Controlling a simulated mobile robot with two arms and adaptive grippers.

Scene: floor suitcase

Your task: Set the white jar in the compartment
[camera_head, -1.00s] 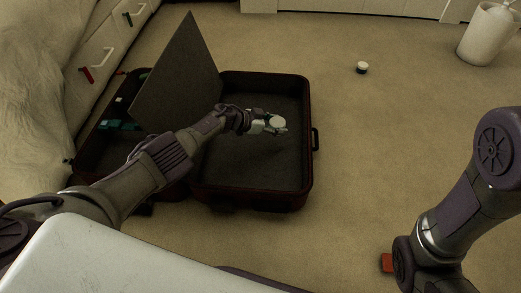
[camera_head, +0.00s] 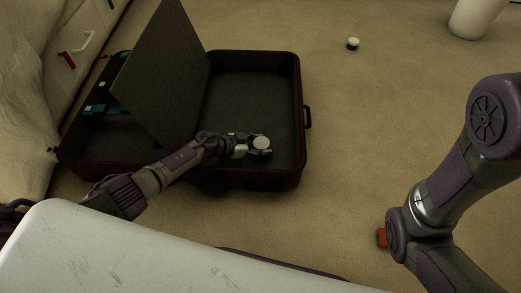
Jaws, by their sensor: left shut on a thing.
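The white jar (camera_head: 261,143), seen from above as a pale round top, is in my left gripper (camera_head: 257,146). That gripper is shut on it, over the near part of the suitcase's right compartment (camera_head: 250,95). I cannot tell whether the jar touches the compartment floor. The dark red open suitcase (camera_head: 301,130) lies on the carpet. A grey divider panel (camera_head: 165,75) stands up tilted between its halves. My right arm shows at the right, but its gripper is not in view.
The left half of the suitcase holds teal and dark items (camera_head: 97,110). A small white-topped, dark-sided container (camera_head: 353,43) stands on the carpet. A white bin (camera_head: 478,18) is at the top right. A red object (camera_head: 382,238) is partly behind my right arm. Carpet right of the suitcase is mostly clear.

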